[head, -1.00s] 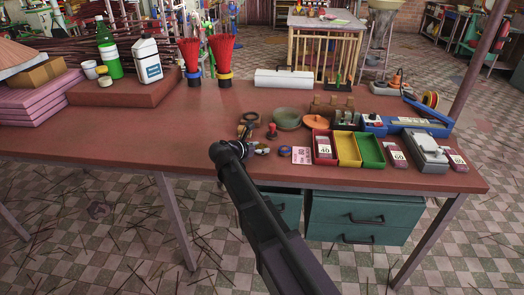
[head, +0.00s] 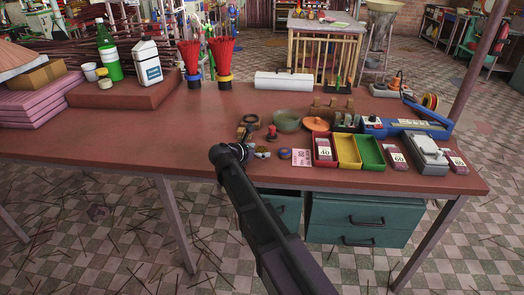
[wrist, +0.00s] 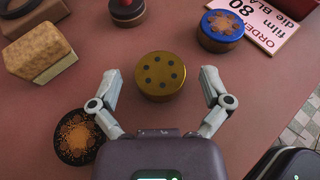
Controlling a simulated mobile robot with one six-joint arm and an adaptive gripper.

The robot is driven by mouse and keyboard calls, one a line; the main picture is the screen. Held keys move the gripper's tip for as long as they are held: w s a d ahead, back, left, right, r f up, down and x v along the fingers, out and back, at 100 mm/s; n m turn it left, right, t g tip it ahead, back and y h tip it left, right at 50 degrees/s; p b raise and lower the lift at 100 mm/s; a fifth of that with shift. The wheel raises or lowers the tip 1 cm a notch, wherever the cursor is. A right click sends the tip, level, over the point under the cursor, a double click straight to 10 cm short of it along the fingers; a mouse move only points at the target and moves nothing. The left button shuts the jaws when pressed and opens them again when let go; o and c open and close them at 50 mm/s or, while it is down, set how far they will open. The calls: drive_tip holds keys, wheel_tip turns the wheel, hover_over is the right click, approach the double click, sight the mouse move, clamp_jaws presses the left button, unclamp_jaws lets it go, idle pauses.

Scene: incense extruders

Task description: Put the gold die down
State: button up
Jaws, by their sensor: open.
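The gold die (wrist: 160,77), a short round cylinder with a ring of dark holes in its top, stands upright on the red-brown table. My gripper (wrist: 159,88) is open around it in the wrist view, one finger on each side. A gap shows between each fingertip and the die. In the head view the gold die (head: 262,152) shows small beside my wrist, and my fingers are mostly hidden behind the arm.
A blue-rimmed die (wrist: 221,31) and an order card (wrist: 262,22) lie to the right. A black disc with orange grains (wrist: 77,138) is close to my left finger. A tan block (wrist: 40,56) and a red-knobbed piece (wrist: 127,12) are farther back. Coloured bins (head: 347,151) stand farther right.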

drive_tip(key=shift+r, duration=0.1)
drive_tip(key=shift+r, duration=0.1)
drive_tip(key=p+v, duration=0.4)
drive_tip(key=v, duration=0.8)
drive_tip(key=shift+s+d+p, duration=0.1)
drive_tip(key=shift+p, duration=0.3)
